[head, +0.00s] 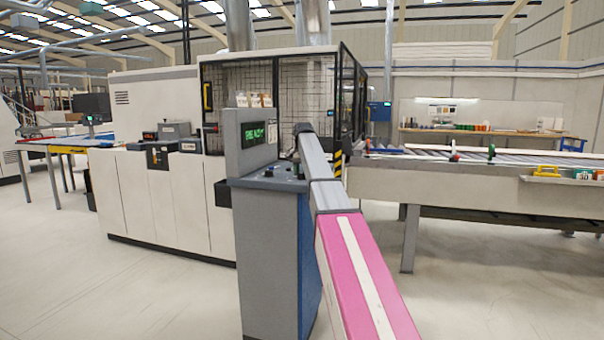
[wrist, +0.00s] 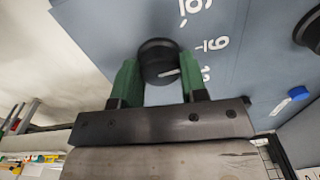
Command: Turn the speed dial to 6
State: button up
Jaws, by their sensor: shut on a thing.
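The speed dial (wrist: 158,55) is a round black knob on a blue-grey panel (wrist: 250,65) in the wrist view. A short white pointer line on it points to the right, slightly up, towards printed white figures (wrist: 215,44). Some figures are cut off or covered, so I cannot tell the exact setting. My gripper (wrist: 158,78) has its two green fingers on opposite sides of the dial, shut on it. In the head view my arm reaches to the top of the grey control console (head: 275,240) and hides the dial and most of my gripper.
Another black knob (wrist: 310,32) and a blue knob (wrist: 298,92) sit on the panel at the right. The console's upright display (head: 254,135) glows green. A caged machine (head: 170,110) stands behind, and a roller conveyor (head: 450,180) runs to the right. The floor at left is clear.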

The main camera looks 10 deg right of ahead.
jog(key=n, duration=0.3)
jog(key=shift+n, duration=0.4)
jog(key=n, duration=0.4)
jog(key=shift+n, duration=0.3)
jog(key=o, duration=0.9)
